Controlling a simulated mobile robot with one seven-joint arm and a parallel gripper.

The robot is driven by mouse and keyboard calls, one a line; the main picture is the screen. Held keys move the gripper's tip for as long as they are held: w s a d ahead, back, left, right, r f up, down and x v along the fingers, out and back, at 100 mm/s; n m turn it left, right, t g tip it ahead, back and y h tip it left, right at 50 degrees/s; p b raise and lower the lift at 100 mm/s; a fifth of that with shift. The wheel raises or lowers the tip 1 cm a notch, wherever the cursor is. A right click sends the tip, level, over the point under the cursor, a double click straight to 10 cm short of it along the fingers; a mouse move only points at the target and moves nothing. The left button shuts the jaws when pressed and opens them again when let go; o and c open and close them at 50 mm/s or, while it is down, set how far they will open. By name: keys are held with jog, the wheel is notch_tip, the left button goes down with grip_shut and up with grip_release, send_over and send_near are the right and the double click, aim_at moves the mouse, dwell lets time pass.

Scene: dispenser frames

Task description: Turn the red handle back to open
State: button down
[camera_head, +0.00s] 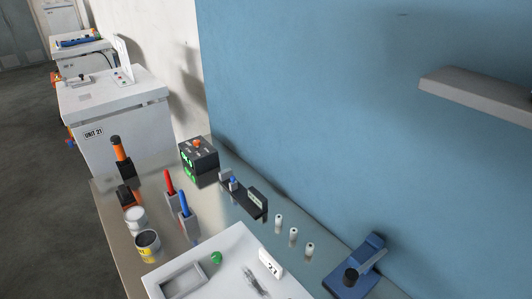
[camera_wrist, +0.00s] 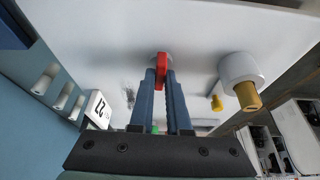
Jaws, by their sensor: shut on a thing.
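The lower part of the handle is partly hidden between the fingers. My gripper does not show in the head view, and I cannot pick out this handle there.
A white cylinder with a brass end (camera_wrist: 240,80) and a small yellow fitting (camera_wrist: 217,103) stand right of the handle. A "27" tag (camera_wrist: 98,108) is at left. The head view shows a bench with a white unit (camera_head: 222,277), a blue tool (camera_head: 356,266) and several small items.

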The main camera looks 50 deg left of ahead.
jog(key=shift+r+m, duration=0.1)
jog(key=shift+m, duration=0.2)
jog(key=m+t+p, duration=0.1)
jog(key=m+p, duration=0.1)
jog(key=m, duration=0.1)
jog(key=shift+s+r, duration=0.1)
jog(key=shift+s, duration=0.05)
jog(key=m+t+h+p, duration=0.1)
jog(key=m, duration=0.1)
jog(key=m+t+p, duration=0.1)
jog(key=m, duration=0.2)
jog(key=shift+a+h, duration=0.2)
jog(key=shift+h, duration=0.2)
jog(key=m, duration=0.2)
jog(key=m+h, duration=0.1)
jog(key=m, duration=0.1)
jog(key=shift+a+m+t+h+p, duration=0.1)
jog(key=shift+m+t+h+p, duration=0.2)
jog(key=shift+m+t, duration=0.1)
jog(key=shift+s+a+m+h+b, duration=0.1)
jog(key=shift+m+h+b, duration=0.5)
jog(key=shift+m, duration=1.3)
jog(key=c, duration=0.9)
grip_release()
